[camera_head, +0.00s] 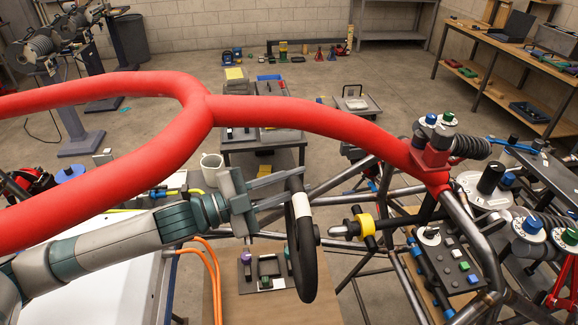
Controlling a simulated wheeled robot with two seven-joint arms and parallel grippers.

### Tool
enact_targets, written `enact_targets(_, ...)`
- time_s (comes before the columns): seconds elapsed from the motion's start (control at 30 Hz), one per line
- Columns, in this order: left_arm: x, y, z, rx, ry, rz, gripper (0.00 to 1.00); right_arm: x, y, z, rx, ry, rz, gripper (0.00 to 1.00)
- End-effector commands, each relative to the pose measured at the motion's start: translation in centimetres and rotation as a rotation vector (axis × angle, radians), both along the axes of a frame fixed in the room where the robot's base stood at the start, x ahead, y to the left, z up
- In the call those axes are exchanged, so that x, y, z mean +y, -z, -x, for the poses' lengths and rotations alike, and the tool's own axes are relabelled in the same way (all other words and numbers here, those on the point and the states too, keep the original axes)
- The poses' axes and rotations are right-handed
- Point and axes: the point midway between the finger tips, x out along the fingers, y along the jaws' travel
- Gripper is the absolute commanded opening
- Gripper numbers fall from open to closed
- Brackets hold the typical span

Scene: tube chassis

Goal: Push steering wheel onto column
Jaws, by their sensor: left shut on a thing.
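The steering wheel (306,262) is black with a white band near its top and is seen nearly edge-on, upright, just below the middle of the view. My left gripper (291,188) comes in from the left and is shut on the wheel's upper rim. The steering column (347,230) is a grey metal shaft with a yellow collar, to the right of the wheel. Its tip points left towards the wheel, and a small gap shows between them. My right gripper is not in view.
A thick red tube (270,112) arches across the view above my left arm. Grey chassis tubes (460,215) and a shock absorber (472,147) stand at the right. A workbench (510,65) is at the back right.

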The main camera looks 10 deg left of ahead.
Motion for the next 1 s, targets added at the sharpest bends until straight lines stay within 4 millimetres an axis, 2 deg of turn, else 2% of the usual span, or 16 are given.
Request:
enact_targets(0.27, 0.0, -0.2, 0.0, -0.003, 0.003, 0.002, 0.00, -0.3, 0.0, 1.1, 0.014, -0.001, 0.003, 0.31)
enact_targets(0.57, -0.1, -0.2, 0.0, -0.003, 0.002, 0.002, 0.00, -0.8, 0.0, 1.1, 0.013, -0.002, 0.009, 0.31)
enact_targets(1.0, -1.1, -0.2, -0.4, -0.003, 0.001, 0.002, 0.00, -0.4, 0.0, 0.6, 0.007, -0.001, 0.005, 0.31)
